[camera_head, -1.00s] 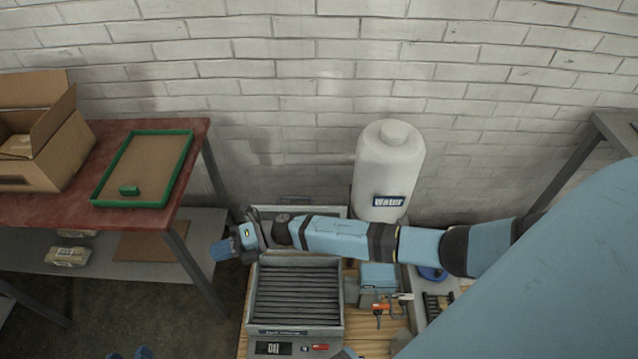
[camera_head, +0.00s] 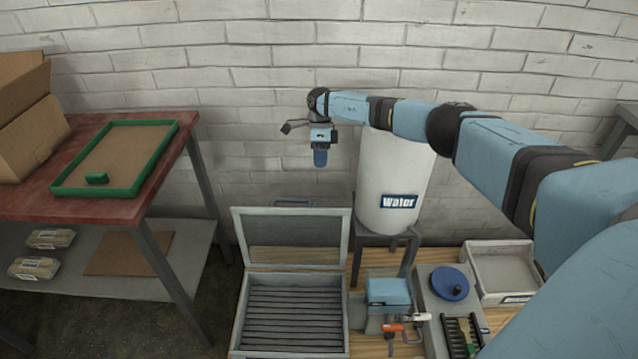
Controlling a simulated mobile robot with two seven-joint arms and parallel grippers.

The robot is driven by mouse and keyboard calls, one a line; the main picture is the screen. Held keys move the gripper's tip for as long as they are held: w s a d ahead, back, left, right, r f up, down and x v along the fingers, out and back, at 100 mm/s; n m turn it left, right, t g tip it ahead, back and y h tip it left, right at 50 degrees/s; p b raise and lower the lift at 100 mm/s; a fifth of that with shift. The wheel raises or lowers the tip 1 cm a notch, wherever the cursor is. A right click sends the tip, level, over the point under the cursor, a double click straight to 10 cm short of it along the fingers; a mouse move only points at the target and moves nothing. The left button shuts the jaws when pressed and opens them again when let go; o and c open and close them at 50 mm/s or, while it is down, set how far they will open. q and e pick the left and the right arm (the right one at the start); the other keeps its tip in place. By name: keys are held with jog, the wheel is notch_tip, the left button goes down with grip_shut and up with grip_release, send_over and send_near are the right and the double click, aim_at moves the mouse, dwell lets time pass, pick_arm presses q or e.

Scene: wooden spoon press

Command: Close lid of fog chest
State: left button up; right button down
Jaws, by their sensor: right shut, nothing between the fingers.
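The fog chest (camera_head: 238,314) is a grey box with dark slats inside, at the bottom centre-left of the head view. Its framed lid (camera_head: 346,240) stands open and upright at the chest's back edge. My right gripper (camera_head: 320,158) is shut and empty, pointing down. It appears above the lid in the picture, in front of the brick wall and apart from the lid. My left gripper is not in view.
A white water tank (camera_head: 385,175) stands on a stand right of the lid. A blue box (camera_head: 388,292), a blue disc (camera_head: 450,283) and a grey tray (camera_head: 502,272) lie right of the chest. A red table (camera_head: 120,208) stands at left.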

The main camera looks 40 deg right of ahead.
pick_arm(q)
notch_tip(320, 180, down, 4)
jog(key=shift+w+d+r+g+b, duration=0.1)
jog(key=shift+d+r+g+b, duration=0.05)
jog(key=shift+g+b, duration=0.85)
pick_arm(e)
jog(key=s+a+f, duration=0.4)
jog(key=s+f, duration=0.2)
jog(key=f, duration=0.2)
jog(key=shift+a, duration=0.35)
